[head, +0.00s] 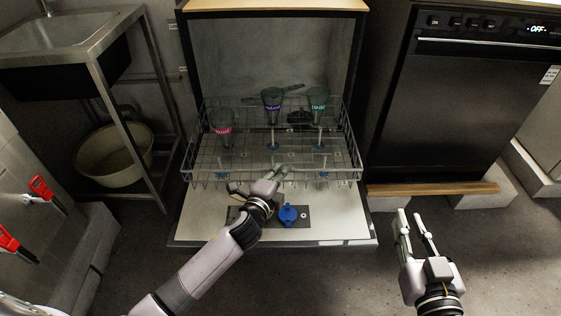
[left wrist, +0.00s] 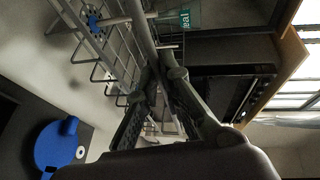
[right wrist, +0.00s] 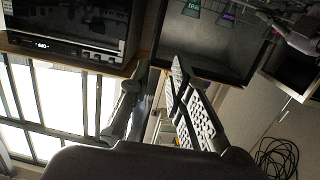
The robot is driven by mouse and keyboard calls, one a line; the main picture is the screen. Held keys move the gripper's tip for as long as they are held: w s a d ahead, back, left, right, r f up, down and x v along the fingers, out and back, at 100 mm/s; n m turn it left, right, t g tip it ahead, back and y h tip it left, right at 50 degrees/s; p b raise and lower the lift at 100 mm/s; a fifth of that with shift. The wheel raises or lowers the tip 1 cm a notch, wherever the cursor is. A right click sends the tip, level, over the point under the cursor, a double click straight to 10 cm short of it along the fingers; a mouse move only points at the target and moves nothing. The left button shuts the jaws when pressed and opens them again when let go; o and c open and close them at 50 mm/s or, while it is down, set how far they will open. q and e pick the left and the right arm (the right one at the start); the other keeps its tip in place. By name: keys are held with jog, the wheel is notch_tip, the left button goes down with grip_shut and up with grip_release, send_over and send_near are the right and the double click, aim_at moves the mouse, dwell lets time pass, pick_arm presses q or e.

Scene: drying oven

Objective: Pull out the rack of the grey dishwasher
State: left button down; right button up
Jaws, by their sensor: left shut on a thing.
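The grey dishwasher stands open in the head view, its door (head: 190,222) folded down flat. Its wire rack (head: 352,160) sits partly out over the door and holds several dark flasks with coloured labels, such as a pink-labelled one (head: 221,127). My left gripper (head: 277,174) is at the front edge of the rack, shut on its front rail. In the left wrist view, the rack's wires (left wrist: 112,50) run right up to the fingers. My right gripper (head: 414,222) is open and empty, to the right of the door and apart from it.
A blue cap (head: 288,214) lies on the door. A black appliance (head: 465,110) with a lit display stands to the right. A metal sink stand (head: 97,90) with a round basin (head: 113,157) is at the left.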

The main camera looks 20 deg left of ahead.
pick_arm(q)
jog(key=shift+s+d+f, duration=0.1)
jog(key=shift+s, duration=0.35)
pick_arm(e)
jog(key=shift+s+d+f+g, duration=0.15)
jog(key=shift+f+g, duration=0.25)
jog(key=shift+f, duration=0.25)
pick_arm(q)
jog(key=c, duration=1.8)
grip_release()
jog(key=shift+o, duration=0.2)
jog(key=v, duration=1.2)
